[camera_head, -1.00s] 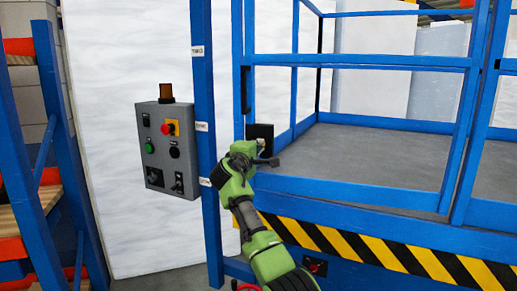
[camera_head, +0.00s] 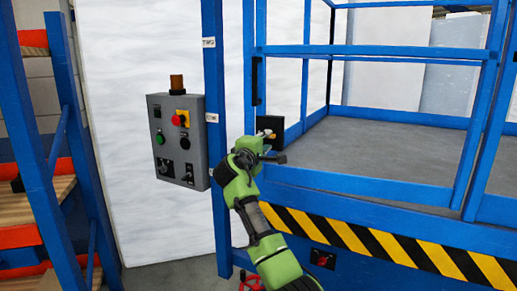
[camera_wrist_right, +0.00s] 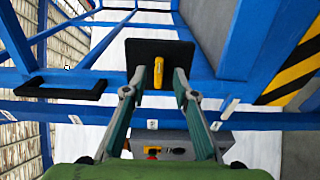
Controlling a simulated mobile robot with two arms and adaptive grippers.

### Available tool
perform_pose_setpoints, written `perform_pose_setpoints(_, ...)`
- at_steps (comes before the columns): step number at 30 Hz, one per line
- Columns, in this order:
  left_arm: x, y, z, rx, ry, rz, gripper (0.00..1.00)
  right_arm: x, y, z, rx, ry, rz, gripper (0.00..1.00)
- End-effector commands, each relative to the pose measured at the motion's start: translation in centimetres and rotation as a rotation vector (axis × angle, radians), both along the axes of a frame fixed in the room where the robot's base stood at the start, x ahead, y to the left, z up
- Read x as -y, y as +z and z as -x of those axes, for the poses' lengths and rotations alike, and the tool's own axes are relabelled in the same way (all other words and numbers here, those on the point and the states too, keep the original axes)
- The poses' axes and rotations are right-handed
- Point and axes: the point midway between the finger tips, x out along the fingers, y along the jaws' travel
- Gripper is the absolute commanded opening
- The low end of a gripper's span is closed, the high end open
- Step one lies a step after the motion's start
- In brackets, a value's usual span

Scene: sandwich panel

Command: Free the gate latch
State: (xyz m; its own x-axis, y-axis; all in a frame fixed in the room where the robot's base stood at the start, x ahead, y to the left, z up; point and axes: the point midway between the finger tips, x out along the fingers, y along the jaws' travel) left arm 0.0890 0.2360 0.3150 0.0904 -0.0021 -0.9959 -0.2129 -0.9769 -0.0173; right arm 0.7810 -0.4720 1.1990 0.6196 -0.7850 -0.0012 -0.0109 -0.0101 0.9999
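The gate latch is a black plate (camera_head: 268,124) with a small yellow lever on the blue gate's left side. In the right wrist view the plate (camera_wrist_right: 187,52) is straight ahead and the yellow lever (camera_wrist_right: 158,76) hangs upright in front of it. My right gripper (camera_head: 276,157) is close to the latch in the head view. In the wrist view its two fingers (camera_wrist_right: 160,82) are spread, one on each side of the lever, with gaps visible. Whether the fingertips reach the lever's depth is unclear. My left gripper is not in view.
A grey control box (camera_head: 171,140) with buttons is mounted left of the blue post (camera_head: 214,60). The gate's blue rails (camera_head: 370,186) and striped edge (camera_head: 370,242) are close to my right arm. A black handle (camera_wrist_right: 62,87) lies left of the latch.

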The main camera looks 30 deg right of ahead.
Motion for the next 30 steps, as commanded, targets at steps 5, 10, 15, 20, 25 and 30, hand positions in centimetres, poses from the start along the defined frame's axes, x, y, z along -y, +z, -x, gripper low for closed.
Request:
perform_pose_setpoints(5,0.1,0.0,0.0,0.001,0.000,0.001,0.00,-3.1,-0.1,2.3,0.002,0.004,0.000,0.26)
perform_pose_setpoints(10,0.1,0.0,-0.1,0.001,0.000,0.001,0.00,-5.4,-0.1,4.1,0.001,0.004,-0.001,0.26)
perform_pose_setpoints(15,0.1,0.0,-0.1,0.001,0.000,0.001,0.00,-6.5,-0.1,5.1,-0.001,0.001,-0.001,0.26)
perform_pose_setpoints(20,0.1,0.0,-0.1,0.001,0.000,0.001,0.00,-6.7,0.0,5.3,-0.001,0.000,-0.001,0.26)
perform_pose_setpoints(25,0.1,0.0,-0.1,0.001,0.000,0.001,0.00,-6.7,0.0,5.3,-0.001,0.000,-0.001,0.26)
perform_pose_setpoints(30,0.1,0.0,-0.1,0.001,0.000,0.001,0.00,-6.7,0.0,5.2,0.000,0.000,-0.001,0.26)
